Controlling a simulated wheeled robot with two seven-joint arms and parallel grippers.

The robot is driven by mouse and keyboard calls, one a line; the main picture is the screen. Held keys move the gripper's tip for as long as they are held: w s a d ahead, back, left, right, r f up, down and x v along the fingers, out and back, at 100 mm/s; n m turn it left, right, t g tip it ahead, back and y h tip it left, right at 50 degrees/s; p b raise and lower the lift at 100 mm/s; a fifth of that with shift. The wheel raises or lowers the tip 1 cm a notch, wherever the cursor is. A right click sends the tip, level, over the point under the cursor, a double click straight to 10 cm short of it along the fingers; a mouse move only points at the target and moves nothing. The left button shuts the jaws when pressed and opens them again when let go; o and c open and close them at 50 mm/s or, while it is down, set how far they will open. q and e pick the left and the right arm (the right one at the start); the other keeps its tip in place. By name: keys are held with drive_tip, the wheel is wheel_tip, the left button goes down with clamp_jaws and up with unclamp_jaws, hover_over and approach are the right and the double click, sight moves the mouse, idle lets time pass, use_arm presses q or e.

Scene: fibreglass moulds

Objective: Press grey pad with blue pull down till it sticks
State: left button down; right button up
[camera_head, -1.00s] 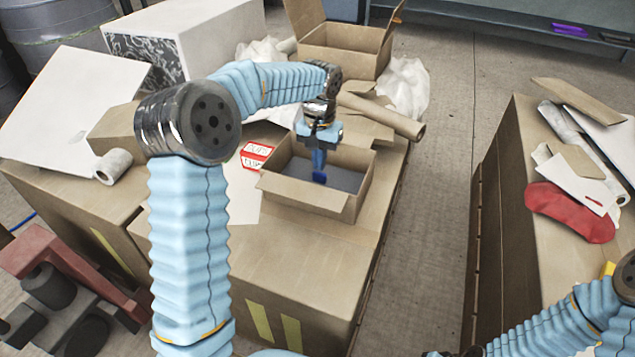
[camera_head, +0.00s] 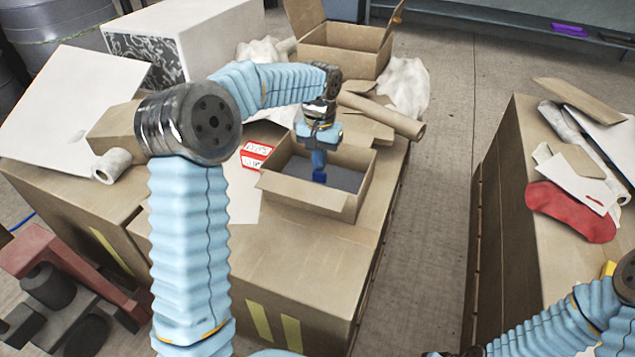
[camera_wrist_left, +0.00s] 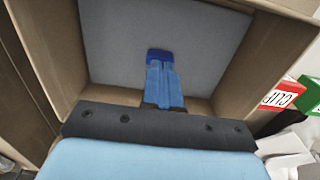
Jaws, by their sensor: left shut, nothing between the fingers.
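The grey pad (camera_head: 345,178) lies inside an open cardboard box (camera_head: 310,197) on the near bench of cartons. It also shows in the left wrist view (camera_wrist_left: 200,35), lying flat between the box walls. Its dark blue pull (camera_wrist_left: 158,54) stands at the fingertips of my left gripper (camera_wrist_left: 160,66), which is shut with nothing between its fingers. In the head view my left gripper (camera_head: 319,166) points down into the box, over the pull (camera_head: 319,178). The fingertips look to be at or touching the pull; the exact contact is hidden.
Cardboard walls surround my left gripper closely. Another open box (camera_head: 345,48) stands at the back. A red piece (camera_head: 570,212) lies on the right-hand carton.

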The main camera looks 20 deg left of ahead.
use_arm(q)
drive_tip(key=shift+f+b, duration=0.3)
drive_tip(key=shift+f, duration=0.3)
idle(0.6)
wheel_tip(320, 180, up, 5)
drive_tip(key=p, duration=0.4)
drive_tip(key=shift+r, duration=1.05)
